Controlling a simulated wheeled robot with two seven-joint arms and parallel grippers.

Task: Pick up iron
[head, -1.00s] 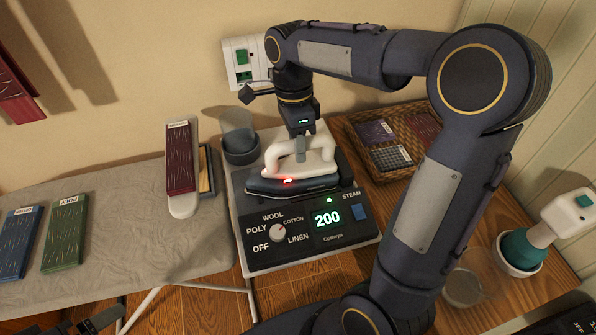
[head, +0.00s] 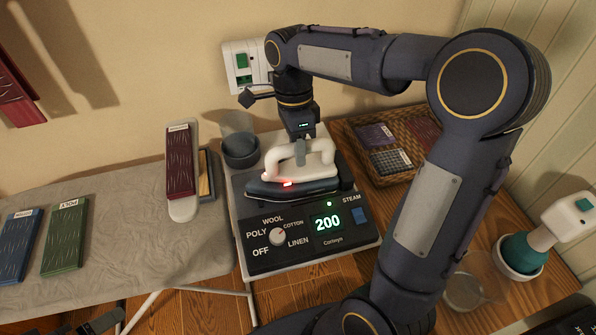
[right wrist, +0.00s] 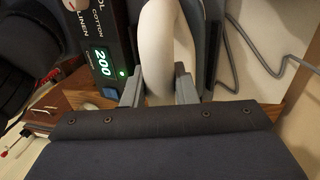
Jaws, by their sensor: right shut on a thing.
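The iron (head: 292,184), with a white handle and dark body, a red light at its front, sits on the dark top of the ironing station (head: 322,250). My right gripper (head: 300,152) reaches down from above and is shut on the iron's white handle. In the right wrist view, grey fingers (right wrist: 158,88) stand on both sides of the white handle (right wrist: 158,45). No clear gap shows between iron and station; I cannot tell whether it is lifted. A dark part at the lower left edge, seemingly my left gripper (head: 95,322), is mostly cut off.
The station shows 200 and a dial. A grey cup (head: 240,150) stands behind left. The ironing board (head: 130,235) holds folded red, green and blue cloths. A wicker basket (head: 392,178) and a teal-and-white spray bottle (head: 545,232) stand right. A wall socket (head: 243,66) is behind.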

